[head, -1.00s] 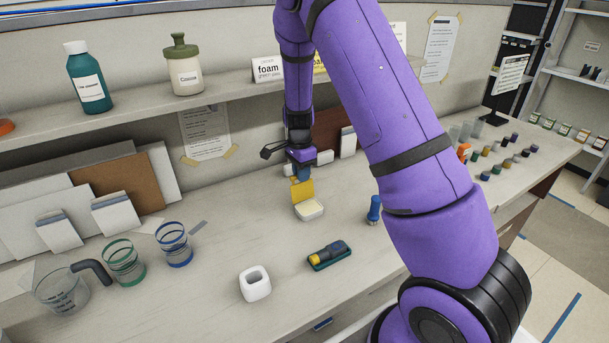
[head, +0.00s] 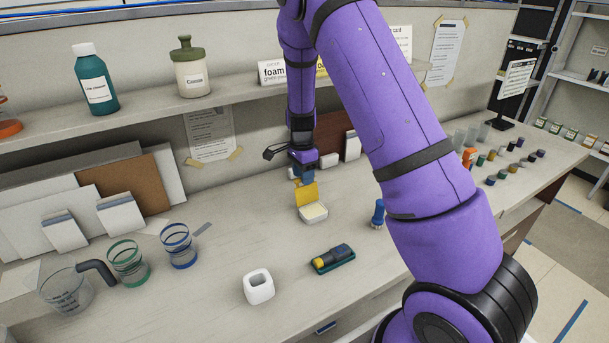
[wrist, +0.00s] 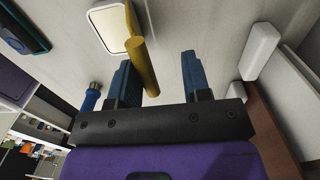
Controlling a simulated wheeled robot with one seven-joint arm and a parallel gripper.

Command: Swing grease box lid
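The grease box (head: 314,213) is a small pale box on the counter, also visible at the top of the wrist view (wrist: 107,28). Its yellow lid (head: 306,194) stands up, open, at the back edge of the box. My gripper (head: 304,178) is just above and behind the lid, pointing down. Nothing is gripped between the fingers.
A white holder (head: 259,288), a dark green tray (head: 345,266) bearing a yellow-tipped tool, and a blue-handled brush (head: 378,213) stand in front and to the right. Striped cups (head: 128,264) are at left. White blocks (head: 352,146) and a brown board stand behind the gripper.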

